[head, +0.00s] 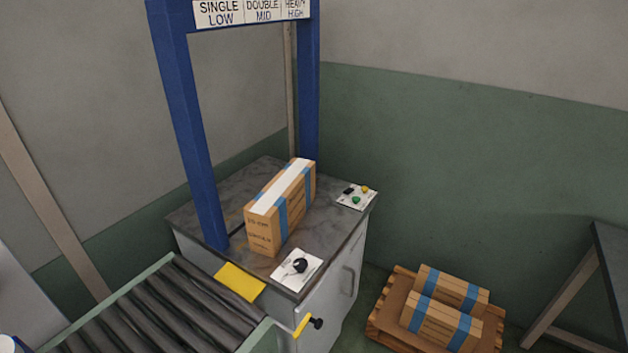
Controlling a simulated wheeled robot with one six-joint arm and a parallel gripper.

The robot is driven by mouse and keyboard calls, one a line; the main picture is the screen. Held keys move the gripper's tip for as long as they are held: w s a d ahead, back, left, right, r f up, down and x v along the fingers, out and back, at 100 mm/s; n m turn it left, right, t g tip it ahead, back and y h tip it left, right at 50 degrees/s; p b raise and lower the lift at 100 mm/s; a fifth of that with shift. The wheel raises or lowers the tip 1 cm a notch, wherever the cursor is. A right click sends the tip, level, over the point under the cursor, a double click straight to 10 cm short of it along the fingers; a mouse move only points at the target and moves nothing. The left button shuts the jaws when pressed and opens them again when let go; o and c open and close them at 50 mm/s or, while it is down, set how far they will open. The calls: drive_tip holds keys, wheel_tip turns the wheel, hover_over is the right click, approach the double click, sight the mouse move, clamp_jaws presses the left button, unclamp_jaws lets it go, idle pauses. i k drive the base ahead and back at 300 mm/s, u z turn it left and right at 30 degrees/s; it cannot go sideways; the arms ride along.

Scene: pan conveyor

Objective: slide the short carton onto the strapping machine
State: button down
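One carton (280,212) with blue straps and a white top strip stands on the grey top of the strapping machine (258,171), under its blue arch (183,110). Two more strapped cartons lie on a wooden pallet at the lower right, a nearer one (435,318) and one behind it (450,286). I cannot tell from this view which carton the task calls short. My gripper is not in view.
The roller conveyor (165,308) meets the machine at a yellow plate (240,282). A dial panel (297,266) and a button panel (356,196) sit on the machine top. A lever with a black knob (316,323) sticks out at the front. The pallet (380,323) stands on the floor, with a table (610,248) at right.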

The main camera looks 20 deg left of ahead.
sight(272, 217)
drive_tip(key=u, duration=0.1)
drive_tip(key=k, duration=0.2)
drive_tip(key=z, duration=0.4)
drive_tip(key=i, duration=1.05)
drive_tip(key=u, duration=1.3)
drive_tip(key=i, duration=0.7)
drive_tip(key=u, duration=0.85)
